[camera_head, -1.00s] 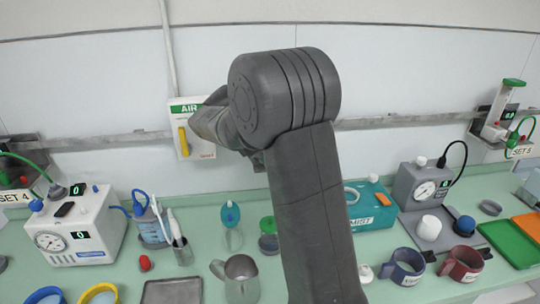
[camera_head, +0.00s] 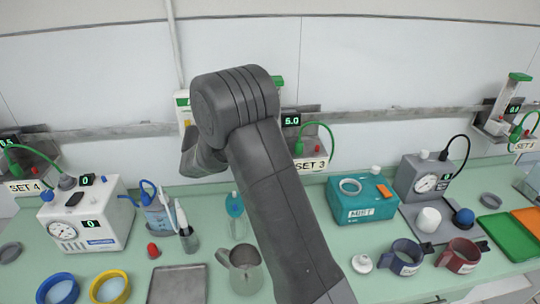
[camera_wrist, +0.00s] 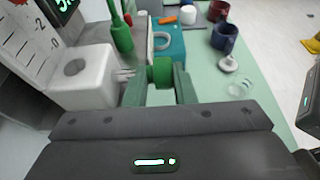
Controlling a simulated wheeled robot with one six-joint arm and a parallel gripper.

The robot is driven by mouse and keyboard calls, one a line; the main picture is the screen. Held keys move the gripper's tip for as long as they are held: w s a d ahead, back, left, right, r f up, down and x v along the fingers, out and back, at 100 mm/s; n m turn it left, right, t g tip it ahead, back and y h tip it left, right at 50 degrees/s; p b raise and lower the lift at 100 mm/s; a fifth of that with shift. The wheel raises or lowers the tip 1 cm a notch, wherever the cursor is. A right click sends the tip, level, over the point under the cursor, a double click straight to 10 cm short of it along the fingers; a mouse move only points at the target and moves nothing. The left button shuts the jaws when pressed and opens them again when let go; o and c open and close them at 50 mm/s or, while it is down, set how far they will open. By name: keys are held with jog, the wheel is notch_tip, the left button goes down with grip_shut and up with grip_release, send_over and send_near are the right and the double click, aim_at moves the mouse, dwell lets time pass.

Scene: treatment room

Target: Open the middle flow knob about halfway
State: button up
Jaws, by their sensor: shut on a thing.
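In the wrist view my gripper (camera_wrist: 161,88) is shut on the green flow knob (camera_wrist: 162,72), with one finger on each side of it. The knob belongs to the middle flowmeter, whose white body (camera_wrist: 80,78) and scale stand to its left. In the head view my arm hides the knob, the fingers and most of that flowmeter. Its lit display (camera_head: 291,119) shows beside my arm and reads 5.0. The SET 3 label (camera_head: 311,165) is below it.
Another flowmeter stands at the far right (camera_head: 512,104); a set at the left edge has a SET 4 label (camera_head: 27,187). On the green counter are a white machine (camera_head: 87,217), a teal MIST box (camera_head: 362,200), mugs (camera_head: 404,257) and a metal jug (camera_head: 245,268).

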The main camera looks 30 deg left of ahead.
jog(key=shift+s+d+f, duration=0.1)
jog(key=shift+d+f, duration=0.05)
jog(key=shift+f, duration=0.1)
jog(key=o, duration=0.8)
jog(key=shift+o, duration=0.3)
jog(key=shift+s+r, duration=0.1)
jog(key=shift+r, duration=0.05)
jog(key=shift+r, duration=0.15)
notch_tip(320, 180, up, 10)
jog(key=b, duration=0.2)
